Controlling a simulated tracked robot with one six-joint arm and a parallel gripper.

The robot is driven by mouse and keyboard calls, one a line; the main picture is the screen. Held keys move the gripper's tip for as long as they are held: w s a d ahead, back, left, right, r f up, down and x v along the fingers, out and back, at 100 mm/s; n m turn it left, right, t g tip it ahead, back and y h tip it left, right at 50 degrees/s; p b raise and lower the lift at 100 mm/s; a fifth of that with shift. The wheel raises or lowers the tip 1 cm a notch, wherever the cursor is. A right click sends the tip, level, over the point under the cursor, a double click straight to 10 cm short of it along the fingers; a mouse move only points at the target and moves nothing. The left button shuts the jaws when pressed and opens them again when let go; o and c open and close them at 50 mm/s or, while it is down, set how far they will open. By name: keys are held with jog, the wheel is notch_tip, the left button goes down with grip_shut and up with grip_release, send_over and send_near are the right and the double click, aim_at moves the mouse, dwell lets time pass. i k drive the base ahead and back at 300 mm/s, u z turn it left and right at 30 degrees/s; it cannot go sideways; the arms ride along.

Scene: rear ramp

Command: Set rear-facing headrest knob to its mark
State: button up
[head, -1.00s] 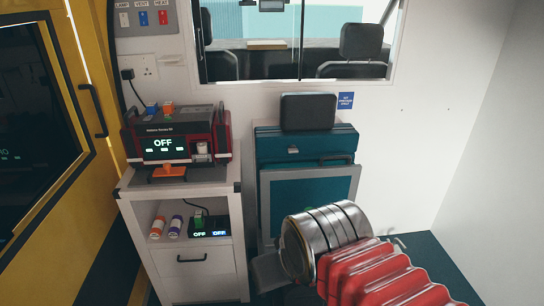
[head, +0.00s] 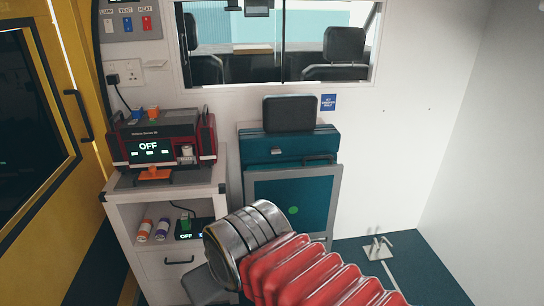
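The rear-facing seat is a teal seat back (head: 262,147) against the white wall. Its dark padded headrest (head: 290,113) stands upright at the top. A small pale fitting (head: 276,151) shows on the upper seat back, below the headrest; I cannot tell whether it is the knob, and no mark for it can be made out. My arm, with red bellows and a silver section, crosses the lower middle in front of the seat. My gripper's fingers do not show.
A white cabinet (head: 178,254) left of the seat carries a red device (head: 165,127) reading OFF. Two small rolls (head: 152,229) and a green-topped unit (head: 193,232) sit on its shelf. A blue sign (head: 328,102) is right of the headrest. A metal floor bracket (head: 377,249) stands at right.

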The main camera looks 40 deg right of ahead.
aim_at(275, 150)
jog(key=z, duration=0.05)
jog(key=i, duration=1)
jog(key=u, duration=0.05)
